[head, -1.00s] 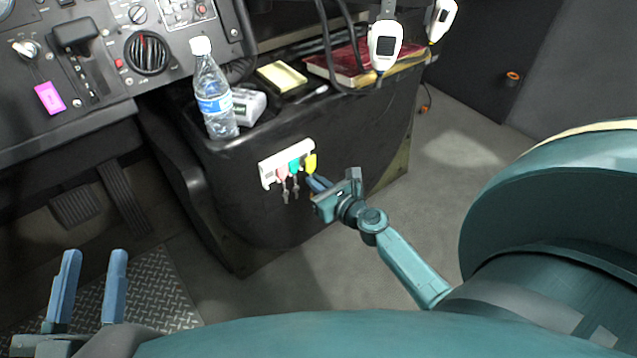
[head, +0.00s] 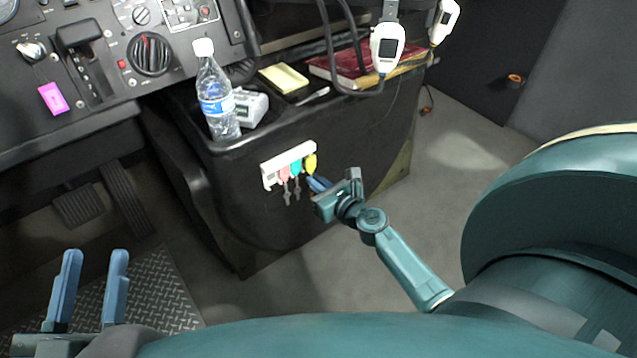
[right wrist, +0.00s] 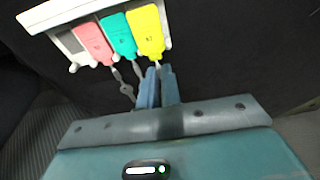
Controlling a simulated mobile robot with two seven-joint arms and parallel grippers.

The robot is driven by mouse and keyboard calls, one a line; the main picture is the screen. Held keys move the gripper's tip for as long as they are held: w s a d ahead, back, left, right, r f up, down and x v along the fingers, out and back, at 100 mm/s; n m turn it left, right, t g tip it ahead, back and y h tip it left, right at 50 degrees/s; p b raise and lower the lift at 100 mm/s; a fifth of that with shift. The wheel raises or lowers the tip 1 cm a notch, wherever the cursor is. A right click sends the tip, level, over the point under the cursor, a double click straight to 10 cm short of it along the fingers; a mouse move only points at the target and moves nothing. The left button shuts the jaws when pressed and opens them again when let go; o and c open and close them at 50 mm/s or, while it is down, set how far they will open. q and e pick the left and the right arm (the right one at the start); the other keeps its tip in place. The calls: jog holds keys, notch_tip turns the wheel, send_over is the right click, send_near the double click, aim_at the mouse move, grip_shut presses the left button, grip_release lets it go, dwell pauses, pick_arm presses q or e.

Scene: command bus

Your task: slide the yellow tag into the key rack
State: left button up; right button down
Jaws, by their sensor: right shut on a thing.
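The yellow tag (head: 311,164) is at the right end of the white key rack (head: 268,177) on the front of the console. In the right wrist view the yellow tag (right wrist: 147,32) stands beside the green tag, its top at the edge of the rack (right wrist: 62,14). I cannot tell how deep it sits. My right gripper (head: 314,183) is shut on the yellow tag's key below the tag; the fingers (right wrist: 156,75) hide most of that key. My left gripper (head: 90,258) is open and empty at the lower left, far from the rack.
A pink tag (right wrist: 96,43) and a green tag (right wrist: 118,35) hang in the rack with keys below. A water bottle (head: 217,100), a white box (head: 250,107) and a red book (head: 345,66) are on the console top. Floor right of the console is clear.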

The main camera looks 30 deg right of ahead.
jog(key=shift+x, duration=0.85)
dwell(0.7)
dwell(0.5)
jog(key=c, duration=1.5)
grip_release()
jog(key=shift+f+v, duration=0.15)
jog(key=shift+v, duration=0.6)
jog(key=shift+f+v, duration=0.1)
jog(key=shift+v, duration=0.6)
jog(key=shift+f+b+v, duration=0.1)
jog(key=shift+f+v, duration=0.1)
jog(key=shift+v, duration=0.95)
jog(key=shift+f+b+v, duration=0.15)
jog(key=shift+f+v, duration=0.05)
jog(key=shift+v, duration=0.9)
jog(key=shift+f+b+v, duration=0.1)
jog(key=shift+f+v, duration=0.15)
jog(key=shift+v, duration=0.9)
jog(key=shift+s, duration=0.25)
